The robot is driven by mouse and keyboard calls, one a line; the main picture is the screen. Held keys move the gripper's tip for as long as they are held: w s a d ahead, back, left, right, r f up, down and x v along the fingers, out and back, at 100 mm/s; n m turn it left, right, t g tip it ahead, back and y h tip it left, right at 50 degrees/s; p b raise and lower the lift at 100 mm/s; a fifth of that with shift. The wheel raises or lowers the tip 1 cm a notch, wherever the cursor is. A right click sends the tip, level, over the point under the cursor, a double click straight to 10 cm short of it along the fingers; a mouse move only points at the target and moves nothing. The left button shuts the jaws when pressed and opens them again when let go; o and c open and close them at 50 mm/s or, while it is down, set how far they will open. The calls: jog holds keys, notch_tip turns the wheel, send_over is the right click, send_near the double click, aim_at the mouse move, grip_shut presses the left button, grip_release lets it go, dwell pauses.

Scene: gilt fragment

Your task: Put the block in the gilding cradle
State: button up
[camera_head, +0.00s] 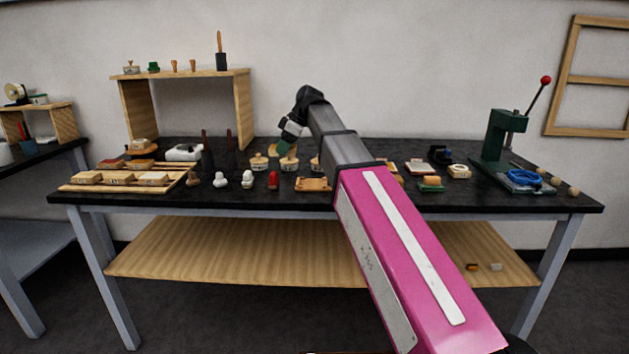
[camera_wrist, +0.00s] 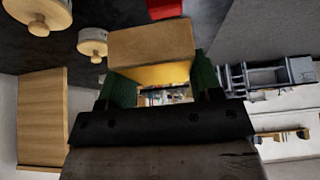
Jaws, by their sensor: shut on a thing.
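My gripper (camera_wrist: 163,84) is shut on a block (camera_wrist: 150,42) with a tan wooden face and a yellow-gold side. The block sits between its green fingers in the wrist view. In the head view my gripper (camera_head: 286,144) is over the back middle of the dark workbench, left of my pink arm; the block cannot be made out clearly there. A small wooden stand (camera_head: 314,184) lies at the bench's front middle, but I cannot tell whether it is the gilding cradle. My arm hides part of the bench.
Round knobbed wooden pots (camera_head: 259,163) stand below and beside my gripper. Dark upright cones (camera_head: 207,150) and a wooden shelf (camera_head: 243,110) are to the left. A slatted rack (camera_head: 120,180) holds blocks. A green lever press (camera_head: 497,140) stands at the right.

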send_over(310, 183)
jog(key=d, duration=0.2)
notch_tip(310, 183, down, 6)
jog(key=shift+s+a+f, duration=0.1)
jog(key=shift+a, duration=0.05)
jog(key=shift+f, duration=1.95)
jog(key=shift+f, duration=0.15)
jog(key=o, duration=0.9)
jog(key=v, duration=1.2)
jog(key=shift+r, duration=0.2)
